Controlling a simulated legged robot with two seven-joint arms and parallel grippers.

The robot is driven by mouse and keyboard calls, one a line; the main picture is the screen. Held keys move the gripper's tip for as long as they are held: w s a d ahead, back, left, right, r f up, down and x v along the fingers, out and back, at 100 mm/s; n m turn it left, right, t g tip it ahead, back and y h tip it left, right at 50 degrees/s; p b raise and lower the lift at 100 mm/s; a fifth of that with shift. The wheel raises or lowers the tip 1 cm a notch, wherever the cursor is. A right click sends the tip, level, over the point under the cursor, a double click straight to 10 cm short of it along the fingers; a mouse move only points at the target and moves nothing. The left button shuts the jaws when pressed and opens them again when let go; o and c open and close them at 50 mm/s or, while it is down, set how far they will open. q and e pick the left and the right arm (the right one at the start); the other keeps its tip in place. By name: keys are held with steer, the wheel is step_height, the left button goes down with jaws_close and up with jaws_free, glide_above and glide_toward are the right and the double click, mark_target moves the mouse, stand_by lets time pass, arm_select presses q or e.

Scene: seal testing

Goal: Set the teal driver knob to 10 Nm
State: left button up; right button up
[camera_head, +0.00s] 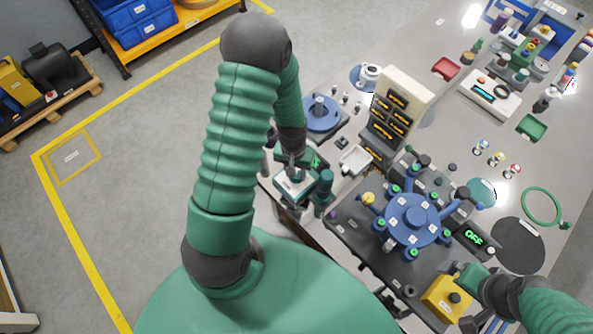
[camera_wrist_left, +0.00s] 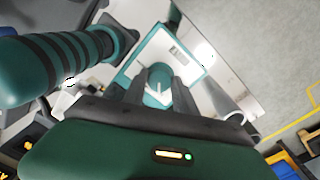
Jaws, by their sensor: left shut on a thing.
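A white box with a teal rim (camera_head: 293,187) stands at the near left edge of the bench. It also shows in the left wrist view (camera_wrist_left: 196,50). My left gripper (camera_head: 293,170) is over this box. In the left wrist view, its two fingers (camera_wrist_left: 160,92) are closed on the sides of a round teal knob (camera_wrist_left: 158,78). The knob's scale and setting cannot be read. A teal cylinder (camera_head: 325,188) stands upright just right of the box. My right gripper (camera_head: 468,275) is by a yellow box at the lower right; its fingers are too unclear to judge.
A dark station with a blue rotary hub (camera_head: 411,220) fills the middle of the bench. A beige rack (camera_head: 402,98) stands behind it. The yellow box (camera_head: 445,299) has a black button. A green ring (camera_head: 541,206) lies on the right. Floor is open at left.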

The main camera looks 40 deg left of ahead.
arm_select(q)
steer(key=shift+a+f, duration=0.1)
steer(key=shift+a, duration=0.15)
jaws_close()
steer(key=shift+w+d, duration=0.15)
steer(key=shift+d, duration=0.2)
steer(key=shift+a+m, duration=0.2)
steer(key=shift+m, duration=0.5)
steer(key=m+p, duration=0.1)
steer(key=m, duration=0.2)
steer(key=shift+d, duration=0.1)
steer(key=shift+w+m+p, duration=0.1)
steer(key=shift+m+p, duration=0.65)
steer(key=shift+m, duration=0.85)
arm_select(e)
steer(key=shift+w+v, duration=0.25)
steer(key=shift+v, duration=0.95)
steer(key=shift+a+r, duration=0.1)
arm_select(q)
steer(key=o, duration=0.5)
jaws_free()
steer(key=o, duration=0.5)
steer(key=shift+c, duration=0.2)
arm_select(e)
steer(key=shift+w, duration=0.2)
